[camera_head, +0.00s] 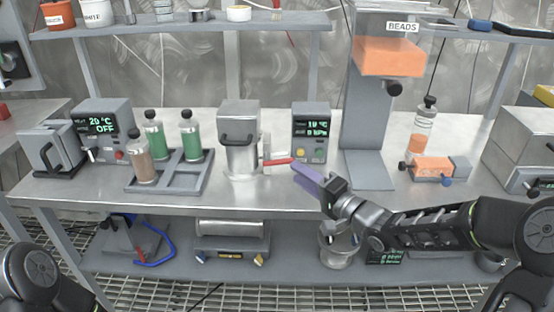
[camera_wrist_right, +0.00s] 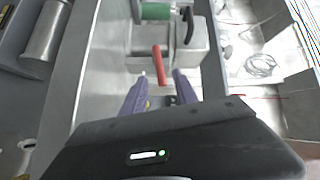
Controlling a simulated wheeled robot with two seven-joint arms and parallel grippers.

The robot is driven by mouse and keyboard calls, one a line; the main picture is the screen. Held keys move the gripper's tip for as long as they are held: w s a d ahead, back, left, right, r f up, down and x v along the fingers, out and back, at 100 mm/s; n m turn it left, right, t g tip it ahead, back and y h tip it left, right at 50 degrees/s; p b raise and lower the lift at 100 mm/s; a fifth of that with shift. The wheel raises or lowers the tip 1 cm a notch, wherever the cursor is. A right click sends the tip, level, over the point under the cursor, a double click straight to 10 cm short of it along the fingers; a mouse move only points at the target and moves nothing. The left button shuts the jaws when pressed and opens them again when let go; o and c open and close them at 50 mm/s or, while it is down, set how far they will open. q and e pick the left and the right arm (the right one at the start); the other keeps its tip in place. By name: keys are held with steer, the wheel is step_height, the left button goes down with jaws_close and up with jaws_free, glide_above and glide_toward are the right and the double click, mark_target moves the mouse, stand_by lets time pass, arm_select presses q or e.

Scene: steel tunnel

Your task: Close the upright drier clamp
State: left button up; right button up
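The upright drier (camera_head: 240,158) is a grey cylinder with a box-like lid and a black handle, standing mid-bench. Its clamp has a red lever (camera_head: 278,162) that sticks out to the right, roughly level. The red lever (camera_wrist_right: 157,62) also shows in the right wrist view. My right gripper (camera_head: 300,176) has purple fingers and reaches in from the right, close to the lever's tip. In the wrist view my right gripper (camera_wrist_right: 160,80) is open, with the lever's near end between the fingertips; contact is not visible. My left gripper is out of frame; only part of that arm shows.
A grey display box (camera_head: 310,132) stands just behind the lever. The bead dispenser column (camera_head: 367,125) rises to the right. A bottle rack (camera_head: 185,184) stands to the left. The front bench strip is mostly clear.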

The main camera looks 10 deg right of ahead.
mark_target(280, 161)
steer(key=shift+b+x, duration=0.4)
steer(key=shift+x, duration=3.6)
steer(key=shift+c, duration=0.5)
jaws_close()
